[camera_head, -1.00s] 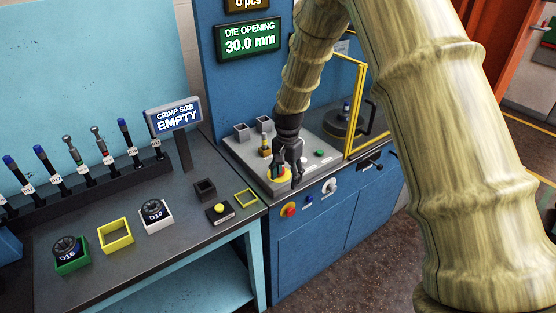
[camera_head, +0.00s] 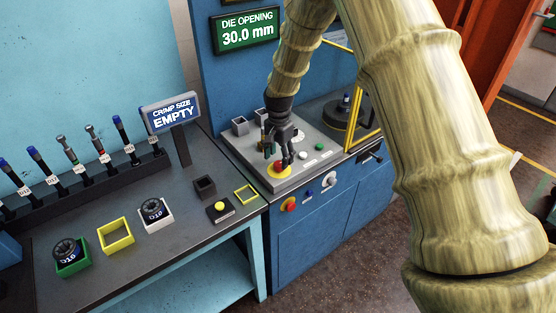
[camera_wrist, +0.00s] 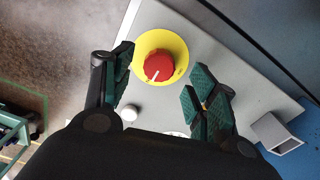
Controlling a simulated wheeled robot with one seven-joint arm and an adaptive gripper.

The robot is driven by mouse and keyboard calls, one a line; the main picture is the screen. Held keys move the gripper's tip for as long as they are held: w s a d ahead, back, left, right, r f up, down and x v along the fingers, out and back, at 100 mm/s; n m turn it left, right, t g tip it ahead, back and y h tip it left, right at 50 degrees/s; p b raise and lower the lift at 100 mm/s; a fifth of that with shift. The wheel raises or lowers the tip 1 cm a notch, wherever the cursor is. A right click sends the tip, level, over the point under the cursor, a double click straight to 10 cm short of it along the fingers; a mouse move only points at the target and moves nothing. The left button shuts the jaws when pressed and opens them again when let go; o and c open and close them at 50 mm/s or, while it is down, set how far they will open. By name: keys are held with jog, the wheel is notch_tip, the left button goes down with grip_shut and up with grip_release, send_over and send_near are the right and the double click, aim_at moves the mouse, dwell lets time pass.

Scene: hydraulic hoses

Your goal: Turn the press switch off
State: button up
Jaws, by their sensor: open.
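A round red knob (camera_wrist: 158,66) with a short white mark sits on a yellow disc (camera_wrist: 176,42) on the grey top of the blue press cabinet. In the wrist view the white mark points to the lower left. The knob also shows in the head view (camera_head: 278,165), partly covered by a finger. No label names it as the press switch. My gripper (camera_wrist: 162,64) is open, its teal-padded fingers on either side of the knob with visible gaps. In the head view my gripper (camera_head: 277,158) is right over the disc; its exact height is unclear.
The cabinet front carries another red knob (camera_head: 290,204) and a white knob (camera_head: 329,180). A yellow guard frame (camera_head: 366,110) stands right. The display reads 30.0 mm.

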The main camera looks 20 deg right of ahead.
aim_at(279, 164)
jog(key=shift+f+p, duration=0.45)
jog(key=shift+f, duration=1.2)
jog(key=c, duration=1)
